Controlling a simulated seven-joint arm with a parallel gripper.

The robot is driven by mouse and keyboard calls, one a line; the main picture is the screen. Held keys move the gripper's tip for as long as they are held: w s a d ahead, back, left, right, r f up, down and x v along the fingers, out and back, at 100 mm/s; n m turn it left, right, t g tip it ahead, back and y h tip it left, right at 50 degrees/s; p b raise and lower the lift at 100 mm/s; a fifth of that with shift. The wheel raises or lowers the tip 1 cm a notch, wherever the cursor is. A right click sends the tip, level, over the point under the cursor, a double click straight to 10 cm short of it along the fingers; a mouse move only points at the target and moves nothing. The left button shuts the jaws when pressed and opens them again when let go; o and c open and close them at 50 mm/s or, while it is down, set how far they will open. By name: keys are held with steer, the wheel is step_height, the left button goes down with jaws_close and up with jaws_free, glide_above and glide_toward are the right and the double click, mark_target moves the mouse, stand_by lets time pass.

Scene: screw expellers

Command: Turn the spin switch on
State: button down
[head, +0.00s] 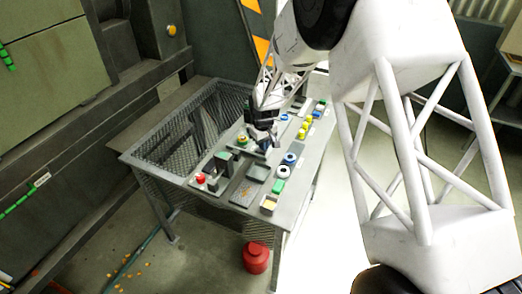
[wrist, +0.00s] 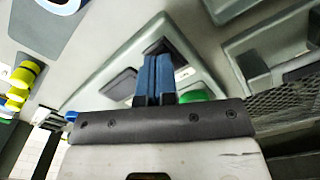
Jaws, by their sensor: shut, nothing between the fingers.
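My gripper (head: 262,143) is low over the middle of the control table (head: 312,165). In the wrist view my gripper (wrist: 155,60) shows two blue fingers pressed together, with nothing between them. The fingertips overlap a dark recess or switch on a raised grey panel (wrist: 105,82); I cannot tell whether they touch it. No readable label shows which control is the spin switch, and the fingers partly hide this one. A green part (wrist: 195,96) shows just behind the fingers.
The table holds a red button (head: 200,178), a green button (head: 242,140), yellow knobs (head: 303,129), a blue knob (head: 290,158) and a green block (head: 278,186). A red canister (head: 255,257) stands on the floor in front.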

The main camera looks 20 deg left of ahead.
steer(key=shift+f, duration=0.65)
stand_by(0.5)
steer(key=shift+r, duration=0.1)
steer(key=shift+r, duration=3.45)
